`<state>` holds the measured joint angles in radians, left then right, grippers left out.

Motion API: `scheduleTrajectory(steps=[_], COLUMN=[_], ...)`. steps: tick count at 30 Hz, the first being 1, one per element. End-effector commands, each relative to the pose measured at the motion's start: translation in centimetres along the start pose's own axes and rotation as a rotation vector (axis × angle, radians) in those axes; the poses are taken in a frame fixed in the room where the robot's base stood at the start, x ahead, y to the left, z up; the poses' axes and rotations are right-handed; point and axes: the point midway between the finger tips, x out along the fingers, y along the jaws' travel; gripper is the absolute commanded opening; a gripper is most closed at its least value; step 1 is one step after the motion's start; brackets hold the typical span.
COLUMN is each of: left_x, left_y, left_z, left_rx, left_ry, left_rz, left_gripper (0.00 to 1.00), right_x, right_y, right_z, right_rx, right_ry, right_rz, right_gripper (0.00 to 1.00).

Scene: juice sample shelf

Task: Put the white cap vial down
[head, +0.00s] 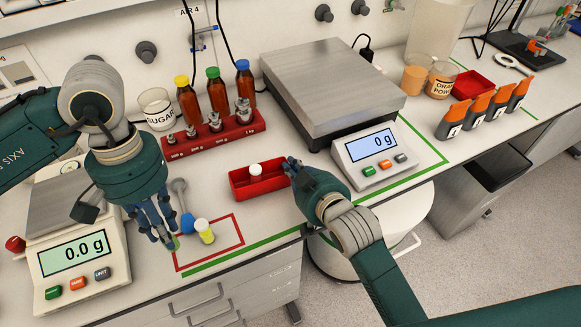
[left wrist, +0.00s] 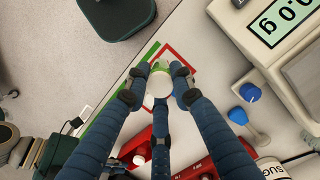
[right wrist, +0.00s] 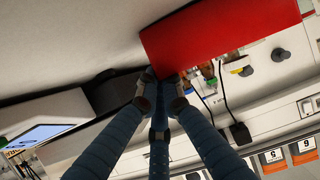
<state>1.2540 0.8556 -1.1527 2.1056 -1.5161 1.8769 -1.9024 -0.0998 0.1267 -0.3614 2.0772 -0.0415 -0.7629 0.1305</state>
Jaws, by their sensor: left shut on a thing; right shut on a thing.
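My left gripper (head: 174,236) is shut on the white cap vial (left wrist: 160,87); its pale cap and greenish body show between the fingertips in the left wrist view. In the head view mostly its green lower part (head: 175,243) shows, by the left side of the red outline (head: 241,232). I cannot tell whether it touches the table. A yellow vial (head: 206,236) with a whitish cap stands inside the outline, just right of the fingers. My right gripper (head: 291,166) is shut on the right end of the red tray (head: 262,189); the tray also fills the right wrist view's top (right wrist: 225,35).
A white-capped item (head: 255,170) sits in the tray. A blue-ended scoop (head: 186,222) lies behind the yellow vial. A small scale (head: 75,255) stands left, a large scale (head: 335,85) behind right. A red weight rack (head: 215,137) holds metal weights. The table's front edge is close.

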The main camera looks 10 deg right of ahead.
Motion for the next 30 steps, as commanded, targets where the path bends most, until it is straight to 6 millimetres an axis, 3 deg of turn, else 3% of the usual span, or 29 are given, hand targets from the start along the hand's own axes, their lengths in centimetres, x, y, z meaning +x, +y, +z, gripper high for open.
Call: scheduleTrajectory(steps=[5,15,21,24,30], left_x=[-1.3,-7.8,-10.0,-9.5,-5.8], left_y=[1.8,9.8,12.3,12.7,12.7], left_z=[-2.6,-12.2,-14.7,-15.2,-15.7], left_rx=[-0.128,-0.768,-0.999,-1.04,-1.047], left_ry=[0.007,0.02,0.025,0.024,0.024], left_rz=[0.02,0.083,0.099,0.101,0.101], left_gripper=[0.0,0.0,0.0,0.0,0.0], right_x=[0.0,0.0,0.0,0.0,0.0], right_y=[0.0,0.0,0.0,0.0,0.0], right_z=[0.2,0.2,0.3,0.3,0.3], right_rx=[0.001,0.001,0.001,0.001,0.001], right_ry=[-0.004,-0.005,-0.006,-0.007,-0.007], right_rz=[-0.001,0.0,0.0,0.0,0.0], right_gripper=[0.0,0.0,0.0,0.0,0.0])
